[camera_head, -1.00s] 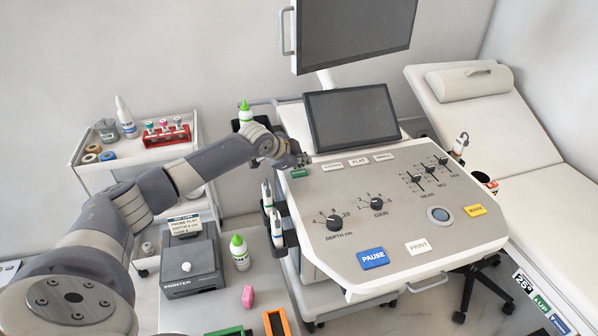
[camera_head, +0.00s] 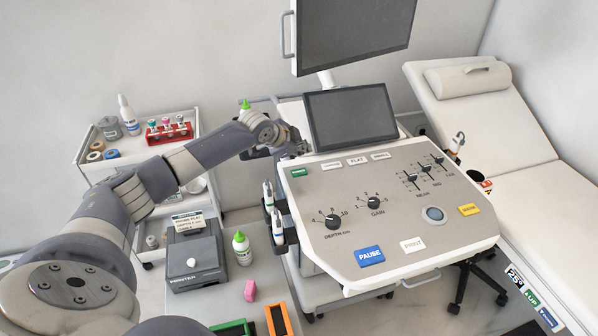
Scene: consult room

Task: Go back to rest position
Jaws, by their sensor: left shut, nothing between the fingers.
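My left arm reaches in from the lower left across the cart toward the ultrasound console (camera_head: 400,205). My left gripper (camera_head: 300,146) is shut and empty. It is at the back left corner of the console, beside the lower left of the small dark screen (camera_head: 352,117). A small green button (camera_head: 299,172) shows just below it on the panel, uncovered. My right gripper is not in view.
A white trolley (camera_head: 130,165) holds a red tube rack (camera_head: 169,133). Probes (camera_head: 277,226) hang on the console's left side. An exam bed (camera_head: 510,150) is at right.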

